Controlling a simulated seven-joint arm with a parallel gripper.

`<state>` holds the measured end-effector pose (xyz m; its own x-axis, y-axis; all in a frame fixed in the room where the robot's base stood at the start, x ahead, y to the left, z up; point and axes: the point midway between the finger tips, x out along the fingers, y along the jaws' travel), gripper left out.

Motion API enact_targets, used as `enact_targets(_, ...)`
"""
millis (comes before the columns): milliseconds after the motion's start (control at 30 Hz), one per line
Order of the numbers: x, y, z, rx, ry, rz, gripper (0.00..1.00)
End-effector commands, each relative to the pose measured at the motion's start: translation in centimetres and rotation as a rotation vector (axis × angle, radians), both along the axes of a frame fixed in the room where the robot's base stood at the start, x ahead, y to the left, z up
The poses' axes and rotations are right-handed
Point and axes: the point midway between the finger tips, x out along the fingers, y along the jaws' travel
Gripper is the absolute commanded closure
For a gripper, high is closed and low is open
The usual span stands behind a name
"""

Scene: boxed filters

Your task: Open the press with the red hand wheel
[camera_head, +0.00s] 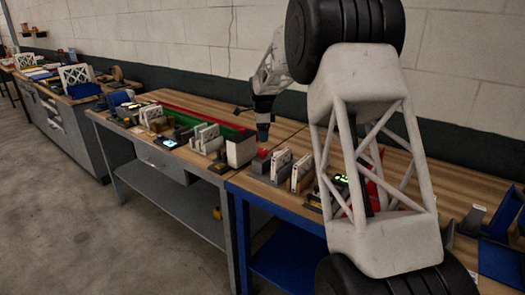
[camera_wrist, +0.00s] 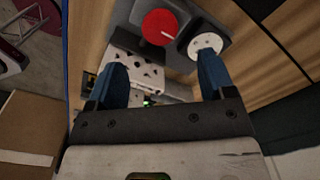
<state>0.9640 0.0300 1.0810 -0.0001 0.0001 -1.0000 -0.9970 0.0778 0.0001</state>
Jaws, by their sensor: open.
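A red round disc with a pale line on it, which looks like the red hand wheel (camera_wrist: 158,27), lies at the top middle of the wrist view. It sits on a grey body (camera_wrist: 190,12), which seems to be the press. A small red part (camera_head: 262,153), perhaps the same wheel, shows below my gripper in the head view. My gripper (camera_wrist: 162,82) has its two blue fingers apart with nothing held between them. The wheel lies beyond the fingertips, apart from them. In the head view my gripper (camera_head: 263,134) hangs over the bench, pointing down.
A white disc with holes (camera_wrist: 206,44) on a black mount is close to the right fingertip. A pale plate with holes (camera_wrist: 135,72) lies between the fingers. A brown box (camera_wrist: 30,135) is at lower left. White boxed filters (camera_head: 281,165) stand right of the red part.

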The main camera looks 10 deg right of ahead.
Motion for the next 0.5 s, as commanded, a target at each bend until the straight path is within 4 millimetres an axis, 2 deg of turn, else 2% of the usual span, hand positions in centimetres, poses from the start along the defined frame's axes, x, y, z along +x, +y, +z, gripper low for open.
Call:
enact_targets(333,-0.01,0.0,-0.09,0.0,0.0,0.0,0.24)
enact_targets(500,-0.01,-0.01,-0.78,0.0,0.001,0.0,0.24)
